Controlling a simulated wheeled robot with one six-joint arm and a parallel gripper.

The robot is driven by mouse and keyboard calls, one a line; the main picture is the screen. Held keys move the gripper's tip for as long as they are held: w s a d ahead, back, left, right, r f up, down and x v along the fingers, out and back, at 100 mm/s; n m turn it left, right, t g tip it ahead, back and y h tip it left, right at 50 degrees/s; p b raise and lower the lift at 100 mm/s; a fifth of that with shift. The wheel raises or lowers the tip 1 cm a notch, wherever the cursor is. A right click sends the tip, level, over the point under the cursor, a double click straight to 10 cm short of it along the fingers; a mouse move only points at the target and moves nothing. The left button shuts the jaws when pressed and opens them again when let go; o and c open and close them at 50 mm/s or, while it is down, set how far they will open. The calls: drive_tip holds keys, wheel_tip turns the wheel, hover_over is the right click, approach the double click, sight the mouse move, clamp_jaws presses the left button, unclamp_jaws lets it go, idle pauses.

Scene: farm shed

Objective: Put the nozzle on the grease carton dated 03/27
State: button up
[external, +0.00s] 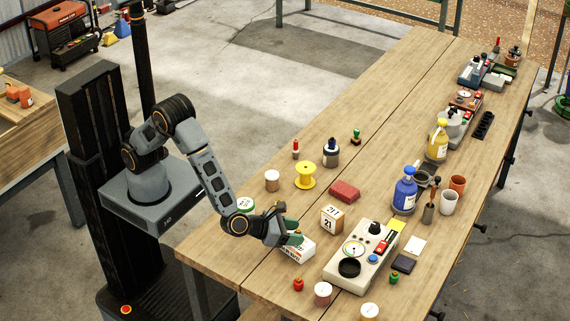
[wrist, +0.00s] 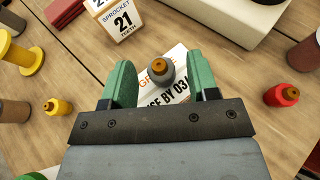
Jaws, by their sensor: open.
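A white grease carton (wrist: 180,88) lies under my gripper, printed "USE BY 03/"; the rest of its date is hidden behind my gripper. It also shows in the external view (external: 299,250). A grey nozzle with an orange-brown tip (wrist: 160,70) is upright over the carton and appears to stand on it. My gripper (wrist: 163,80) is open, its green fingers on either side of the nozzle, with a gap visible to each. In the external view my gripper (external: 292,238) is low over the carton. A yellow nozzle (wrist: 57,107) and a red nozzle (wrist: 281,95) stand apart on the table.
A sprocket box marked 21 (external: 332,220) and a red block (external: 344,191) stand beyond the carton. A pale control panel (external: 361,257) is to the right. Bare wood lies at the table's left.

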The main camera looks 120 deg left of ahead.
drive_tip(key=v, duration=1.1)
drive_tip(key=s+a+r+n+g, duration=0.1)
drive_tip(key=s+a+n+g, duration=0.1)
drive_tip(key=s+n, duration=0.2)
drive_tip(key=s+a+r+n+g+h, duration=0.1)
drive_tip(key=s+a+r+n+g, duration=0.1)
drive_tip(key=s+n, duration=0.2)
drive_tip(key=s+a+r+n+g+b, duration=0.1)
drive_tip(key=s+a+n, duration=0.2)
drive_tip(key=s+n, duration=0.1)
drive_tip(key=shift+s+a+r+n+g+h, duration=0.1)
drive_tip(key=shift+s+r+n+g+h, duration=0.25)
drive_tip(key=shift+n, duration=0.45)
drive_tip(key=s+d+r+n+h, duration=0.1)
drive_tip(key=s+d+n+h, duration=0.1)
drive_tip(key=s+n+h, duration=0.2)
drive_tip(key=s+d+r+n+h, duration=0.1)
drive_tip(key=s+d+n+h, duration=0.1)
drive_tip(key=s+n, duration=0.4)
drive_tip(key=n+h, duration=0.1)
drive_tip(key=n, duration=0.2)
drive_tip(key=shift+s+r+n+h, duration=0.3)
drive_tip(key=shift+h, duration=0.05)
